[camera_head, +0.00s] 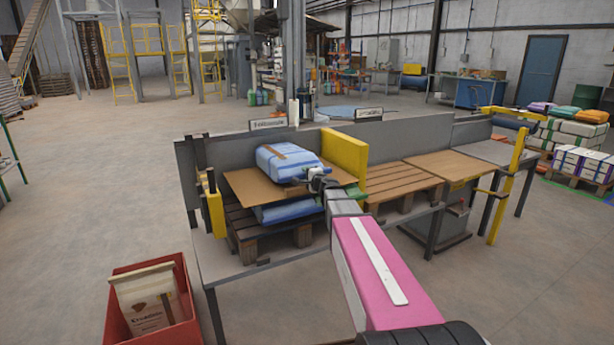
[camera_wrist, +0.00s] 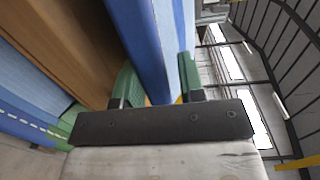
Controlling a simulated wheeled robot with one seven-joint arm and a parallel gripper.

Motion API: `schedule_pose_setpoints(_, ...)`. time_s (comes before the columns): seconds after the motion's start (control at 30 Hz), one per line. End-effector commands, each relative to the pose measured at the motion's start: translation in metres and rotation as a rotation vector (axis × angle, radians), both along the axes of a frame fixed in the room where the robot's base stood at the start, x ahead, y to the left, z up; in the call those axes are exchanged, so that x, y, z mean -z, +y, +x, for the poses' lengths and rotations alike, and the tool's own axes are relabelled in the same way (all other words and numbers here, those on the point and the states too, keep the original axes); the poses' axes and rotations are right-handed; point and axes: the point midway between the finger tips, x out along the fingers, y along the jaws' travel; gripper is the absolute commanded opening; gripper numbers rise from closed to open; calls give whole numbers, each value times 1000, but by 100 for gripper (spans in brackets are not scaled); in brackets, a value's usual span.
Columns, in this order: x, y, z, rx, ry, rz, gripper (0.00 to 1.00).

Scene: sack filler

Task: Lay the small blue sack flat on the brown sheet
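The small blue sack (camera_head: 285,160), light blue with a brown band, lies on the brown sheet (camera_head: 246,188) in the head view. The sheet rests on a stack at the left end of the bench. My gripper (camera_head: 322,184) is at the sack's near right end. In the wrist view its two green fingers (camera_wrist: 158,85) stand on either side of the blue sack's edge (camera_wrist: 152,40) and appear shut on it. The brown sheet (camera_wrist: 65,35) shows to the left there. The sack's underside is hidden, so I cannot tell how fully it touches the sheet.
Another blue sack (camera_head: 288,210) lies under the sheet on a wooden pallet (camera_head: 250,235). A yellow block (camera_head: 344,153) stands right behind the stack. An empty pallet (camera_head: 400,180) is to the right. A red bin (camera_head: 178,336) with a paper sack (camera_head: 148,300) stands at front left.

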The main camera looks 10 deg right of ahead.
Motion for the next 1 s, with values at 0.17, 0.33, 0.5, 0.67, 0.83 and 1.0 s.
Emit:
schedule_pose_setpoints(0.17,0,0,0,0,0,0,53)
schedule_pose_setpoints(0.33,1,0,0,1,1,-3,53)
schedule_pose_setpoints(0.5,0,-3,-8,1,2,-2,53)
schedule_pose_setpoints(0.67,-1,-9,-27,2,1,-1,53)
schedule_pose_setpoints(0.83,-2,-18,-58,1,1,-1,53)
schedule_pose_setpoints(1.0,-4,-29,-87,1,1,0,53)
